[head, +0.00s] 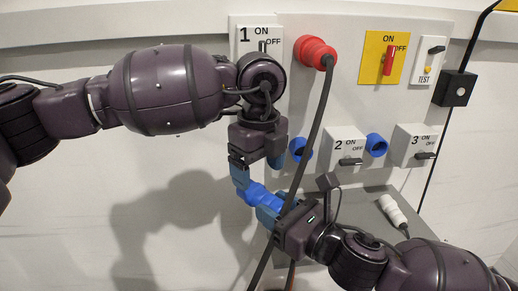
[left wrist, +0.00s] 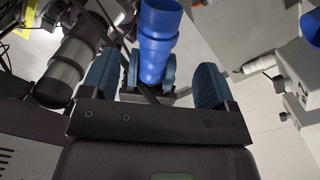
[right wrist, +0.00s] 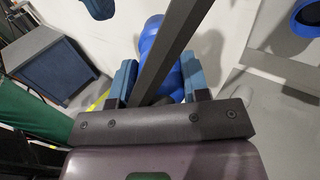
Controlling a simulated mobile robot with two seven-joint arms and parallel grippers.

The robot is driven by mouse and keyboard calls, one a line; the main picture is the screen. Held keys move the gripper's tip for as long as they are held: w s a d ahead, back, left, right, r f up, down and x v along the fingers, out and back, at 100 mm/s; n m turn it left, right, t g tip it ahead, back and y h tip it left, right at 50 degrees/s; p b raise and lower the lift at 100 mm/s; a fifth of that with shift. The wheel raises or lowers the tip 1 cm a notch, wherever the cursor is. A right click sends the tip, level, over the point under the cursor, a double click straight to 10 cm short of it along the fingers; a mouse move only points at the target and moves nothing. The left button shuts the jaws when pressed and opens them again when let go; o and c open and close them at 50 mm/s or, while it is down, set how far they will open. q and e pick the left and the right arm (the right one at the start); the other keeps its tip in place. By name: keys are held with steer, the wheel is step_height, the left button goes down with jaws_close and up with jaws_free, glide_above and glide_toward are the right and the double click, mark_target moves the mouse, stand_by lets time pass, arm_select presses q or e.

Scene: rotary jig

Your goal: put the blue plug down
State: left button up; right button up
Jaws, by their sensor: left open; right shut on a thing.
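The blue plug (head: 256,195) is off the table in front of the panel, tilted. My right gripper (head: 272,212) is shut on it; the right wrist view shows the plug (right wrist: 150,38) between the two blue fingers (right wrist: 158,82). My left gripper (head: 257,172) is open just above the plug. In the left wrist view its fingers (left wrist: 155,82) stand wide apart, with the plug (left wrist: 158,35) and my right gripper's fingertips between them, apparently clear of both. The plug's lower end is hidden by my right gripper.
A red plug (head: 314,52) sits in the panel, its black cable (head: 312,130) hanging past my right gripper. Blue sockets (head: 376,145) and switch boxes 2 (head: 343,150) and 3 (head: 414,142) are right. A white plug (head: 393,211) lies on the grey table (head: 372,212).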

mark_target(259, 188)
arm_select(q)
step_height(259, 188, down, 7)
steer(key=shift+r, duration=0.2)
stand_by(0.3)
steer(key=c, duration=1.1)
arm_select(e)
steer(key=o, duration=1.2)
steer(key=shift+s, duration=0.1)
